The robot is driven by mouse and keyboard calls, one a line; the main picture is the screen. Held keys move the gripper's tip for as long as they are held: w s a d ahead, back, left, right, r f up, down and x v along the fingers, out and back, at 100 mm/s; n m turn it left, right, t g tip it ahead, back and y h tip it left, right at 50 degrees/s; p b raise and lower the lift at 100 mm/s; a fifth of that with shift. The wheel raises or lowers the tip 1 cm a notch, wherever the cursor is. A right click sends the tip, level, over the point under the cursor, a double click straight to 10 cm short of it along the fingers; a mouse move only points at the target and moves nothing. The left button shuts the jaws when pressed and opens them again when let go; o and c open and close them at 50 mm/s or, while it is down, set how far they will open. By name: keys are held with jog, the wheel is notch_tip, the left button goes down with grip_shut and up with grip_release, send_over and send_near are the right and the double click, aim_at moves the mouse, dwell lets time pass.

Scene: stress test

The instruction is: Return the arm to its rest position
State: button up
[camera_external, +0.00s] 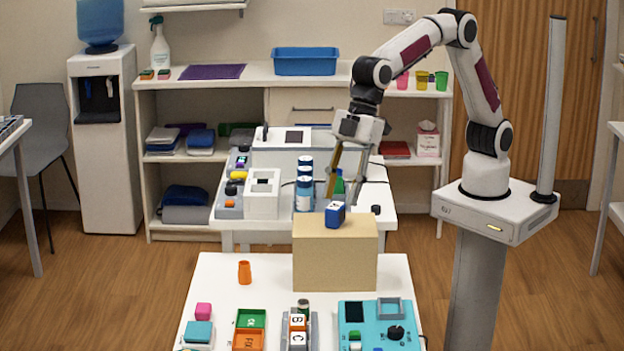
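My arm rises from the white pedestal on the right and bends over to the left. My gripper (343,196) hangs pointing down over the back table. Its two fingers are apart, and I see nothing held between them. A green-topped bottle (339,184) shows between or behind the fingers; I cannot tell its distance from them. A small blue block (335,215) with a white face sits on the tan box (335,255), just below the fingertips in the picture. A gap in depth between fingertips and block cannot be judged.
Blue cans (304,190) and a white box-shaped device (262,195) stand left of my gripper. The front table holds an orange cup (244,272), a teal panel (378,325), coloured trays (249,330) and lettered blocks (298,325). A tall post (551,110) stands beside my base.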

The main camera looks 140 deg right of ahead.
jog(key=s+r, duration=0.4)
jog(key=s, duration=0.7)
jog(key=s+r, duration=0.5)
jog(key=s, duration=0.6)
jog(key=s+d+f, duration=0.1)
jog(key=s+f, duration=0.2)
jog(key=s, duration=0.7)
jog(key=s+f+m, duration=0.1)
jog(key=s+f, duration=0.2)
jog(key=s, duration=0.7)
jog(key=shift+s+d+m+t+h, duration=0.15)
jog(key=shift+d+m+t+h, duration=0.15)
jog(key=shift+d+t, duration=0.1)
